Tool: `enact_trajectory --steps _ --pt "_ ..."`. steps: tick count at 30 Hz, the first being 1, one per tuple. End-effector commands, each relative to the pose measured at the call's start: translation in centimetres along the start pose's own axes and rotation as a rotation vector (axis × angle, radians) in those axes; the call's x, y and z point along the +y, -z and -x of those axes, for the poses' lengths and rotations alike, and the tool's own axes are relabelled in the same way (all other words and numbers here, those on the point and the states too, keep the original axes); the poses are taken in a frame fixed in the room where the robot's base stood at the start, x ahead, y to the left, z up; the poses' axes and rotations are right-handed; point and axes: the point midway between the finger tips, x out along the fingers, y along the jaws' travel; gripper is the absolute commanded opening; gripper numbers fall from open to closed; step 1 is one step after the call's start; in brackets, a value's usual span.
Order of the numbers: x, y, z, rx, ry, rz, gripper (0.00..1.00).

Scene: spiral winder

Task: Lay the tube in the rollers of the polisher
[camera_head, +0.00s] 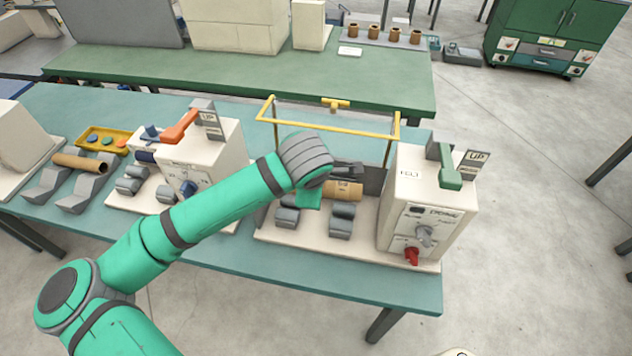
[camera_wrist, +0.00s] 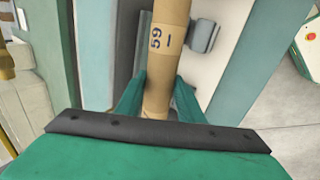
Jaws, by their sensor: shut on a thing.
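The brown cardboard tube (camera_head: 343,190) is over the right-hand machine (camera_head: 290,237), which has grey rollers (camera_head: 341,221) on a cream base. In the wrist view the tube (camera_wrist: 168,50), printed "59", runs between the green fingers of my gripper (camera_wrist: 158,100). My gripper (camera_head: 312,197) is shut on the tube. One grey roller (camera_wrist: 203,36) shows right beside the tube in the wrist view. The arm hides part of the rollers and the tube's left end. I cannot tell whether the tube touches the rollers.
A yellow frame (camera_head: 345,113) stands behind the rollers. A control box (camera_head: 430,205) with a green lever (camera_head: 447,168) rises at the right. Left are a second roller machine with an orange lever (camera_head: 180,128), another tube (camera_head: 80,162) on grey cradles, and a yellow tray (camera_head: 98,132).

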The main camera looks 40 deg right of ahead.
Motion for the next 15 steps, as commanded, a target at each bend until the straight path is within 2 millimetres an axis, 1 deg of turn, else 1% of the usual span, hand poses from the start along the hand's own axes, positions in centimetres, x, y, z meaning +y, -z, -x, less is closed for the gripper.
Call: enact_trajectory --steps 3,6,11,15 --pt "0.7 0.2 -0.5 -0.024 -0.026 -0.040 0.12" --pt "0.8 0.1 -0.8 -0.033 -0.034 -0.057 0.12" --pt "0.5 0.1 -1.6 -0.034 -0.035 -0.061 0.12" --pt "-0.2 0.1 -2.8 -0.035 -0.034 -0.059 0.12"
